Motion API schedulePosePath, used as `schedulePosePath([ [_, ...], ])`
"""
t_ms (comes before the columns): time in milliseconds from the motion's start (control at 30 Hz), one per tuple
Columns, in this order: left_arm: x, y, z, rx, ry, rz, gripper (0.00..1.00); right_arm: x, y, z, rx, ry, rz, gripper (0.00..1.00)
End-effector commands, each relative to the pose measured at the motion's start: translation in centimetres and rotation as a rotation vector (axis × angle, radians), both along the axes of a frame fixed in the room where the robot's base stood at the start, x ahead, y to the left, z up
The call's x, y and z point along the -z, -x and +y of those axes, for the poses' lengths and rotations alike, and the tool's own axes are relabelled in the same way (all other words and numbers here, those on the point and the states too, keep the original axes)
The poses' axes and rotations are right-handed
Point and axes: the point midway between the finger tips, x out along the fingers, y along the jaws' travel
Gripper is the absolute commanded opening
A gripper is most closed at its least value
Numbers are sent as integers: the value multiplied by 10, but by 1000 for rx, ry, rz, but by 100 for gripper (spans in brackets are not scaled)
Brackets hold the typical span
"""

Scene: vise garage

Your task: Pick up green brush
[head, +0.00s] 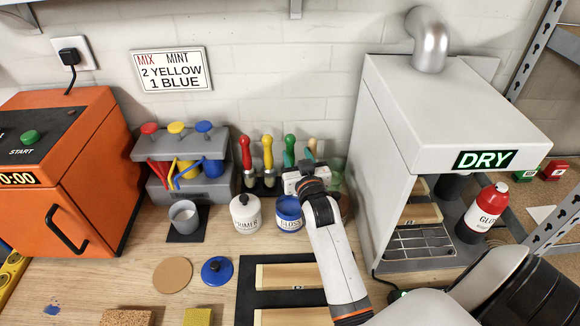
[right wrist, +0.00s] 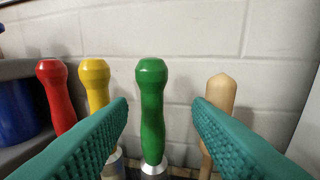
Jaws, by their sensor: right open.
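The green brush (head: 289,150) stands upright in a rack at the back of the bench, between the yellow brush and a wooden-handled one. In the right wrist view the green handle (right wrist: 151,108) rises in the middle, between the two teal fingers of my right gripper (right wrist: 160,115). The fingers are open and apart from the handle, with a gap on each side. In the head view my right arm reaches from the lower right and its wrist hides part of the rack. My left gripper is not in view.
A red brush (right wrist: 57,95) and a yellow brush (right wrist: 95,85) stand left of the green one, a wooden handle (right wrist: 218,105) right. A primer jar (head: 246,214) and blue gloss jar (head: 289,214) stand in front. The white DRY cabinet (head: 440,100) is on the right.

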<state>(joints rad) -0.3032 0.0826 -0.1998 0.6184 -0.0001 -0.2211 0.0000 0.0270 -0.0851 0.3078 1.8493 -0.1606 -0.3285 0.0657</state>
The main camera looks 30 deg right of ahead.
Motion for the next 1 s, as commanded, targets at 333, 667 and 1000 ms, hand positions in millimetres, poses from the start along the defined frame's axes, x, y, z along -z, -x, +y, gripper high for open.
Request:
schedulePosePath([
  [333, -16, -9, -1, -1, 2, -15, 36, 8, -39, -6, 0, 1, -1, 46],
  [667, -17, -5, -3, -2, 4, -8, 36, 10, -50, -11, 0, 1, -1, 46],
  [1000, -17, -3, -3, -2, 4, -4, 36, 11, -50, -10, 0, 0, 0, 1],
])
